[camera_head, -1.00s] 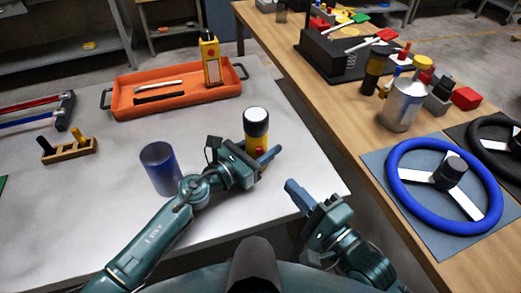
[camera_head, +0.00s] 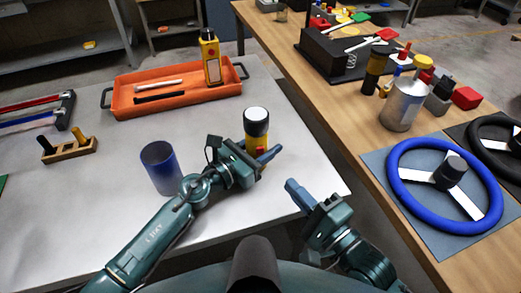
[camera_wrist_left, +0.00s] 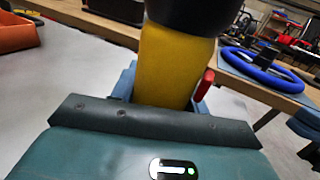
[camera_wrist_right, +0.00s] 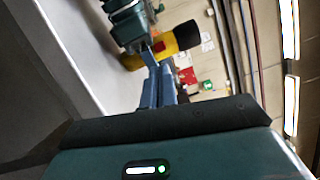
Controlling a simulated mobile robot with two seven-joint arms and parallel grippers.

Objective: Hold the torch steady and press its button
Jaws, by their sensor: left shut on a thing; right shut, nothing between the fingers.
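The torch (camera_head: 256,124) has a yellow body, a black head and a pale lens on top. It stands upright near the right edge of the white table. My left gripper (camera_head: 265,158) is shut around its lower body. In the left wrist view the yellow body (camera_wrist_left: 170,65) rises between the fingers, with a red button (camera_wrist_left: 204,84) on its right side. My right gripper (camera_head: 295,188) is shut and empty, apart from the torch, to its lower right past the table edge. The right wrist view shows the torch (camera_wrist_right: 160,48) beyond my shut fingertips.
A blue cup (camera_head: 161,168) stands left of my left gripper. An orange tray (camera_head: 120,100) with a yellow device (camera_head: 210,58) is behind. The wooden table (camera_head: 335,125) at right holds a metal can (camera_head: 402,105) and a blue steering wheel (camera_head: 395,180). A gap separates the tables.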

